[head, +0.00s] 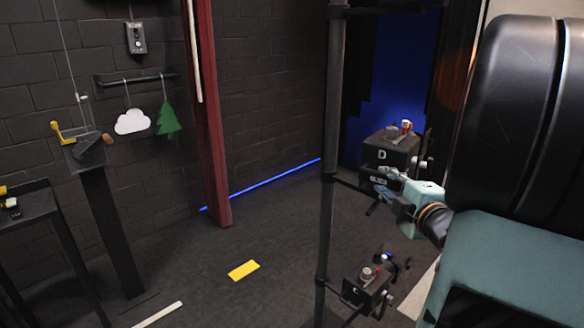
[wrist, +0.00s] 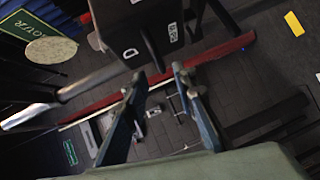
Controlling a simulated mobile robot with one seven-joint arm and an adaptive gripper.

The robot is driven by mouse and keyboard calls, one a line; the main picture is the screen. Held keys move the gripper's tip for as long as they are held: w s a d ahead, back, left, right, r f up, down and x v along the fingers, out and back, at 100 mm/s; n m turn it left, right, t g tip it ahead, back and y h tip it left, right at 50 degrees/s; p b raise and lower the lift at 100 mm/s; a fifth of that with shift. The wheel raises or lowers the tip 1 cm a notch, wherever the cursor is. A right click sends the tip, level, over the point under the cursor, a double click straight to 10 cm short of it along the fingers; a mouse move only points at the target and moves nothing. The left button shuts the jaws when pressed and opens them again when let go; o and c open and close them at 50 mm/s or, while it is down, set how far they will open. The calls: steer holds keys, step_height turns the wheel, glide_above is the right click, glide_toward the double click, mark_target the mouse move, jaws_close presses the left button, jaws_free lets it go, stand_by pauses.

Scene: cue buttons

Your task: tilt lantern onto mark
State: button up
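A black stage lantern marked "D" (head: 392,153) is mounted on the upright pole, with a grey knob and a red-and-white part on top. In the wrist view the "D" lantern (wrist: 125,30) is at the top, just past my fingertips. My gripper (head: 384,180) is in front of the lantern's lower part in the head view. In the wrist view my gripper's (wrist: 157,75) two fingers are apart, with nothing clearly held between them. I cannot tell whether a finger touches the lantern. A yellow strip (head: 243,270) lies on the floor; it also shows in the wrist view (wrist: 294,24).
A second lantern (head: 368,283) is lower on the pole (head: 332,140). A cloud cutout (head: 132,122) and a tree cutout (head: 168,119) hang on the back wall. A lever stand (head: 108,230) is at left. A blue line (head: 275,181) runs along the wall base. The middle floor is mostly clear.

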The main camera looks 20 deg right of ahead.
mark_target(376, 174)
steer(key=x, duration=0.7)
jaws_close()
stand_by(0.3)
